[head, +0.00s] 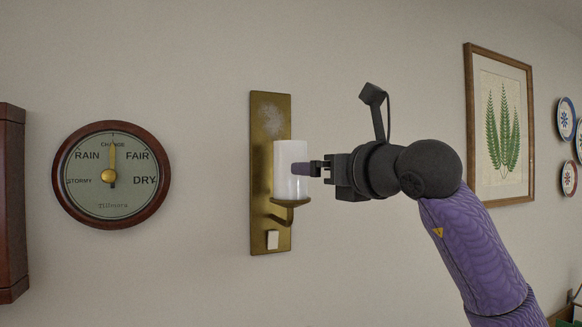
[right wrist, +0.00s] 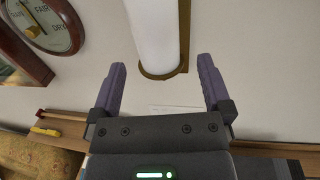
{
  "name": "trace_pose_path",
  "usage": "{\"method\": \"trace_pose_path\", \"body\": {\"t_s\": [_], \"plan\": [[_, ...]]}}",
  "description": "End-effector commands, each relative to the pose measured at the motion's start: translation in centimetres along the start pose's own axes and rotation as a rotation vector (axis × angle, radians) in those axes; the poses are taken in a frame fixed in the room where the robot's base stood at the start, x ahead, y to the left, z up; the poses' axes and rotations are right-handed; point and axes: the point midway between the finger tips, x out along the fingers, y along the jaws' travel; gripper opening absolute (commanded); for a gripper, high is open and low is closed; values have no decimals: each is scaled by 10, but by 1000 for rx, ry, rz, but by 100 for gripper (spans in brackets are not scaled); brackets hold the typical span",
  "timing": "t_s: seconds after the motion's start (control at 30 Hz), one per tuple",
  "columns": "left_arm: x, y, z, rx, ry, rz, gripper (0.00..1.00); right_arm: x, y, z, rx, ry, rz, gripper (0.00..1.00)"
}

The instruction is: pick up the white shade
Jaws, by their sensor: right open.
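The white shade (head: 289,162) is an upright cylinder on the round brass holder (head: 290,201) of a brass wall sconce (head: 270,110). My right gripper (head: 298,168) reaches in from the right at mid-height of the shade. The shade's far end is out of the wrist view. My left gripper is not in view.
A round dial (head: 111,176) hangs on the wall left of the sconce, with a dark wooden case (head: 11,200) at the far left. A framed fern picture (head: 500,128) and plates (head: 566,118) hang at right. The wrist view shows a wooden ledge (right wrist: 70,115) below.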

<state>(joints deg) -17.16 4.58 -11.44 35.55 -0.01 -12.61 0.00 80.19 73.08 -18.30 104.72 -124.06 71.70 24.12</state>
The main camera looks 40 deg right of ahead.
Motion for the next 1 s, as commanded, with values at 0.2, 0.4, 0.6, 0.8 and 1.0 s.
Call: {"method": "trace_pose_path", "body": {"t_s": [0.2,0.4,0.6,0.8,1.0], "plan": [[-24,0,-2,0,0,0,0,37,3,6,-1,4,5,100],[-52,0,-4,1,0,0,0,76,5,9,-1,3,7,100],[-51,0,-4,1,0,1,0,84,6,3,-3,0,8,100],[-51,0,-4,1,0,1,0,84,6,3,-2,0,8,75],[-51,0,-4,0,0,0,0,83,6,3,-2,0,8,32]]}}
